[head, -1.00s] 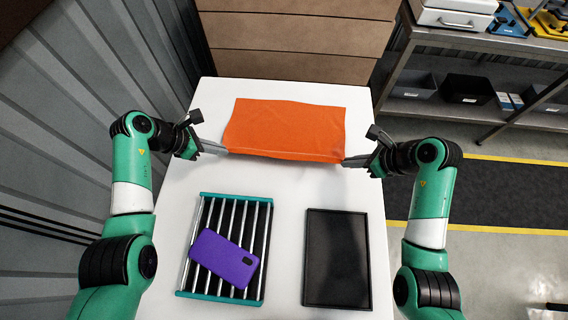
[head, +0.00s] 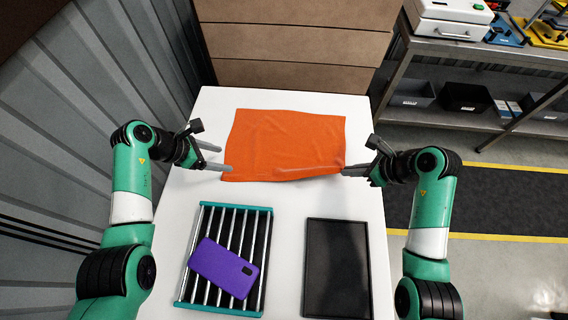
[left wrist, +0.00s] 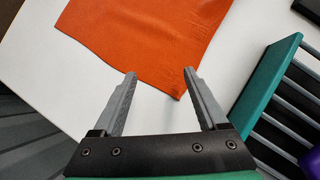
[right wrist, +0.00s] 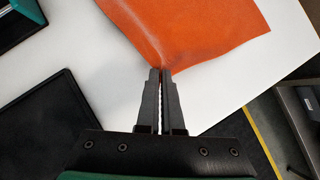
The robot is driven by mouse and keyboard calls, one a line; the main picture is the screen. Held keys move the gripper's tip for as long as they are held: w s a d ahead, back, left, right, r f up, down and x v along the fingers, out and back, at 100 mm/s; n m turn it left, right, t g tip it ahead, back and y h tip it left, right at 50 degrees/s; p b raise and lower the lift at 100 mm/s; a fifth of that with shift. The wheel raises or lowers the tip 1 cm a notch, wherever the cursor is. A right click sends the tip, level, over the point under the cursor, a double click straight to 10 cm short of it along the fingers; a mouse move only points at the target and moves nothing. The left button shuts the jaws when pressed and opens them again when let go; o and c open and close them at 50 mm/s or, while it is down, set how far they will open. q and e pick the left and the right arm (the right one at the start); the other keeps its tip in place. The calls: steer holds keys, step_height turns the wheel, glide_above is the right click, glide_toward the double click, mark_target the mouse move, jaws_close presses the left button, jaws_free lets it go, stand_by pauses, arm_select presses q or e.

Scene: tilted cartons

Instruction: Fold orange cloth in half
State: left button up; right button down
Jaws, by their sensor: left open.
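The orange cloth (head: 283,143) lies spread out and slightly wrinkled on the far half of the white table. My left gripper (head: 225,159) is open at the cloth's near left corner. In the left wrist view, that corner (left wrist: 172,88) lies loose between the parted fingers (left wrist: 160,72). My right gripper (head: 344,171) is at the near right corner. In the right wrist view, its fingers (right wrist: 162,71) are together on the edge of the cloth (right wrist: 190,30), which puckers at the tips.
A teal-ended rack (head: 238,207) with metal bars stands at the near left of the table, with a purple phone (head: 224,267) on it. A black tray (head: 337,268) lies to its right. Brown boxes (head: 290,55) stand behind the table. White table shows around the cloth.

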arm_select(q)
steer(key=o, duration=0.4)
steer(key=p+v, duration=0.3)
steer(key=p, duration=0.1)
steer(key=p+v, duration=0.2)
steer(key=p, duration=0.1)
steer(key=shift+w+d+r, duration=0.15)
steer(key=shift+d+r, duration=0.05)
steer(key=shift+r, duration=0.4)
arm_select(e)
step_height(320, 180, up, 7)
arm_select(q)
steer(key=p+v, duration=0.3)
steer(key=v, duration=0.9)
steer(key=shift+p, duration=0.3)
arm_select(e)
step_height(320, 180, up, 4)
steer(key=shift+f, duration=0.2)
jaws_free()
